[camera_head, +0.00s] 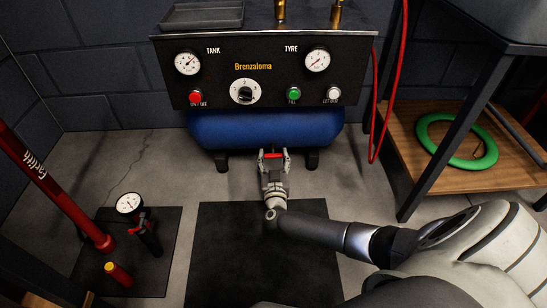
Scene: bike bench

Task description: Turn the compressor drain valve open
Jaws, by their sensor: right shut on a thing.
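The compressor (265,130) stands against the wall, with a black panel of gauges and buttons above a blue tank. Under the tank's middle is the drain valve with a red handle (272,156). My right gripper (273,160) is at this valve, its fingers on either side of the red handle and shut on it. The valve body behind the handle is mostly hidden by the tank and the gripper. My left gripper is not in the view.
A black mat (225,250) lies on the floor before the compressor. A red floor pump (60,195) and a gauge (129,204) stand at the left. A bench with a lower wooden shelf holds a green ring (456,160) at the right. A red hose (376,110) hangs beside the compressor.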

